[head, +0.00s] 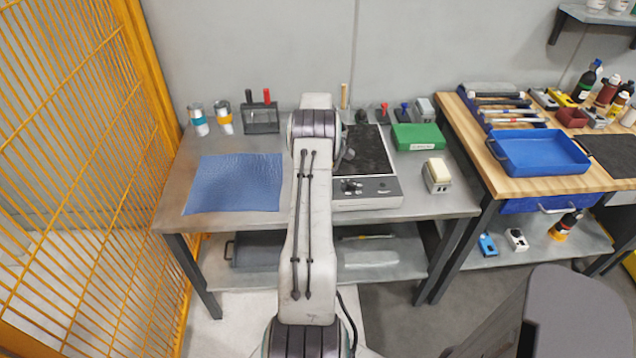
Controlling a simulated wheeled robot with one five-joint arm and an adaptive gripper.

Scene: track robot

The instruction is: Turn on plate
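The plate is a hot plate (372,152) with a black top and a pale front panel (366,192). It stands on the grey metal table, right of the middle. Dark knobs (350,187) show at the left of its panel, and a small dark mark is at the right. My arm reaches forward over the table and covers the plate's left edge. A small grey part, perhaps of my gripper (347,154), sticks out right of my arm over the black top. The rest of the gripper is hidden behind my arm, so its fingers do not show.
A blue mat (234,183) lies left of my arm. Two cups and a black wire holder (262,120) stand behind it. A green box (418,137) and a small block with a cream top (437,175) are right of the plate. A wooden bench holds a blue tray (540,154).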

